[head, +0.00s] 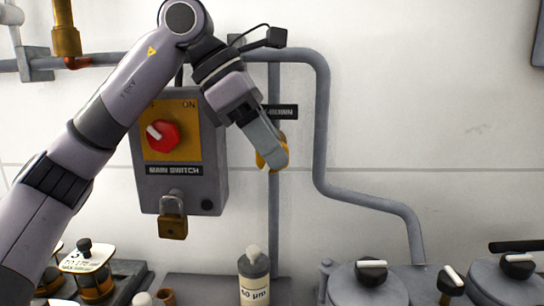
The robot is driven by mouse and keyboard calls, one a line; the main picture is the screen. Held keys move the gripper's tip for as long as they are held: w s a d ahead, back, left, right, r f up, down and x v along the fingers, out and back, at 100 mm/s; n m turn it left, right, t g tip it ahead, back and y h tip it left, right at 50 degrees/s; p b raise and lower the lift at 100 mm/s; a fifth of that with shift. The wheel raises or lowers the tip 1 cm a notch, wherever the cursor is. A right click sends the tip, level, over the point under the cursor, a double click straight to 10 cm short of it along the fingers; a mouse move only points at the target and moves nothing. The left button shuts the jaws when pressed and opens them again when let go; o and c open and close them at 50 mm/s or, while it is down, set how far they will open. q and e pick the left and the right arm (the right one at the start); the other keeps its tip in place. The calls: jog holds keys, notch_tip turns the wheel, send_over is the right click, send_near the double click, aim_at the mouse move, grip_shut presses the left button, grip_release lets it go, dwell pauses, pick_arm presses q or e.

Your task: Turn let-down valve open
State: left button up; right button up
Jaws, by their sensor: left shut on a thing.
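My left gripper (276,158) reaches in from the left and is shut on a yellow handle (261,161), which is mostly hidden behind the fingers. The handle sits in front of a vertical grey pipe (274,225). A dark label (284,112) just above it is partly covered by the gripper; the readable part ends in "DOWN", so this is the let-down valve. How far the handle is turned cannot be told. My right gripper is not in view.
A grey main switch box (215,180) with a red knob (162,136) and a hanging brass padlock (173,220) is close left of the valve. A bent grey pipe (322,130) runs to its right. A bottle (254,272) and lidded pots (368,285) stand below.

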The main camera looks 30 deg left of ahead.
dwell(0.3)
pick_arm(q)
jog(key=o, duration=1)
jog(key=shift+c, duration=0.2)
jog(key=shift+r, duration=0.1)
jog(key=v, duration=0.7)
jog(key=shift+p, duration=0.35)
jog(key=shift+a, duration=0.15)
